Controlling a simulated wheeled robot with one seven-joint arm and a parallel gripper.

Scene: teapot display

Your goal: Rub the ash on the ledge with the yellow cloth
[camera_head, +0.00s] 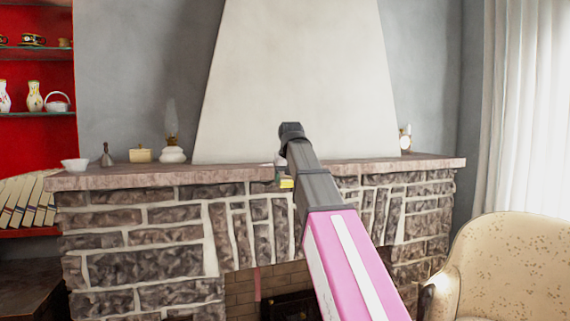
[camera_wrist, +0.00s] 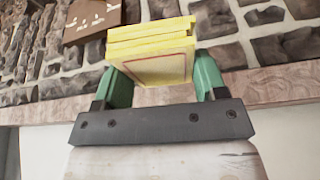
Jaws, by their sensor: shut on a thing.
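The yellow cloth (camera_wrist: 150,34), a thick folded pad, is between the green fingers of my gripper (camera_wrist: 158,66) in the wrist view. The fingers are shut on its two sides. A small yellow bit of the cloth (camera_head: 287,184) shows in the head view, beside my arm and in front of the ledge's edge. The stone ledge (camera_head: 115,179) runs across the top of the fireplace; its pinkish band (camera_wrist: 45,112) crosses the wrist view behind the fingers. My arm hides part of the ledge. I cannot make out the ash in either view.
On the ledge's left stand a white bowl (camera_head: 75,165), a small bell (camera_head: 106,155), a yellowish box (camera_head: 141,155) and an oil lamp (camera_head: 172,145). A cream armchair (camera_head: 505,265) is at the lower right.

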